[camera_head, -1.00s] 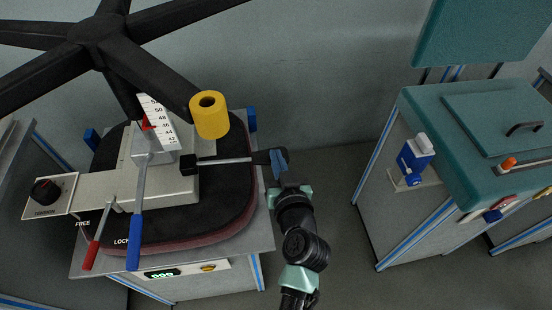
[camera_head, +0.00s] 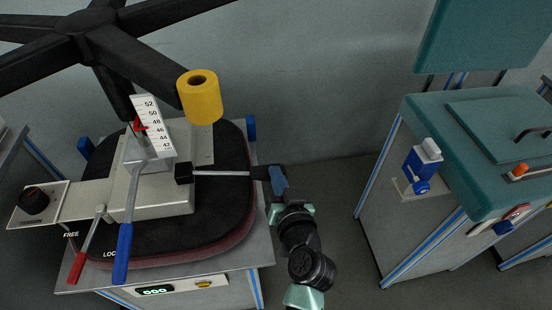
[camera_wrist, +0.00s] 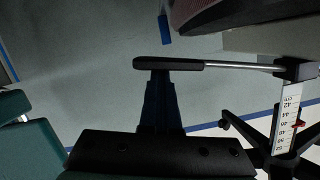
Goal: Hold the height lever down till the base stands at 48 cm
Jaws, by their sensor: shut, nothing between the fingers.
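The height lever (camera_head: 222,173) is a thin metal rod from a black block, ending in a dark paddle; the paddle (camera_wrist: 168,64) also shows in the wrist view. My gripper (camera_head: 276,178) is shut and empty, its fingertips at the paddle end, seemingly touching it. The upturned chair's black star base (camera_head: 90,25) stands above the mechanism, with a yellow roll (camera_head: 200,97) on one leg. A white height scale (camera_head: 155,128) marked 42 to 52 stands beside a red pointer (camera_head: 139,124), which sits around 46 to 48; the exact reading is unclear.
The black seat (camera_head: 215,215) lies upside down on a grey stand. A blue-handled lever (camera_head: 122,255), a red-handled lever (camera_head: 78,265) by FREE/LOCK and a tension knob (camera_head: 35,201) are at left. A green-topped bench (camera_head: 430,130) is at right; clear floor lies between.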

